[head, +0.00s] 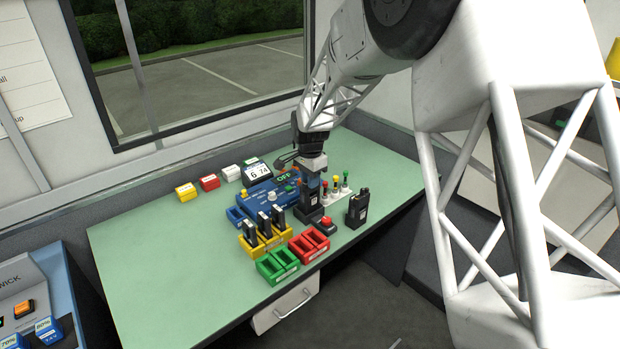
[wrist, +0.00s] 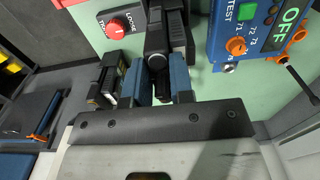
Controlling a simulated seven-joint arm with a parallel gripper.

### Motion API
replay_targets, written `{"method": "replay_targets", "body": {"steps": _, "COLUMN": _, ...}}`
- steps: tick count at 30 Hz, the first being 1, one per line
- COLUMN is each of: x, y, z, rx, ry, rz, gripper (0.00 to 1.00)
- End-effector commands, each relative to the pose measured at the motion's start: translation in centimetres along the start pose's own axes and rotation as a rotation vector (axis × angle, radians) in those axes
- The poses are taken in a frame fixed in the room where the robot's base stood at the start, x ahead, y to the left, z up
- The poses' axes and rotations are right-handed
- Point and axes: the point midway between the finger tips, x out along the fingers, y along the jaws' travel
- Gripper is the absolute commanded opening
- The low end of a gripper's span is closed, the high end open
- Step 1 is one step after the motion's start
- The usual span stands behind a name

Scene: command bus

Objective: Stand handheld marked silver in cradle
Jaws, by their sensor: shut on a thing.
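My gripper (head: 310,180) is shut on a black handheld (head: 311,206), upright at the front right of the blue console. In the wrist view the blue fingers of my gripper (wrist: 160,86) close around the black handheld (wrist: 157,42). I cannot tell whether its base touches the table. A second black handheld (head: 357,208) stands at the right; it also shows in the wrist view (wrist: 103,82). A yellow cradle (head: 262,246) has several black handhelds in it. A red cradle (head: 309,247), a green cradle (head: 277,268) and a blue cradle (head: 237,215) look empty. I cannot read a silver mark.
A blue console (head: 262,194) with an OFF display stands behind the held handheld. Small yellow, red and white blocks line the back. The green table's left side (head: 150,250) is clear.

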Motion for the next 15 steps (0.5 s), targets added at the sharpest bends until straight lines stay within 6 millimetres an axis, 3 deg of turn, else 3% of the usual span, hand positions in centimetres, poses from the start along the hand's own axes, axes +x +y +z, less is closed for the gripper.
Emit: {"method": "replay_targets", "body": {"steps": 15, "x": 0.85, "y": -0.04, "z": -0.02, "rx": 0.0, "ry": 0.001, "rz": -0.001, "gripper": 0.0}}
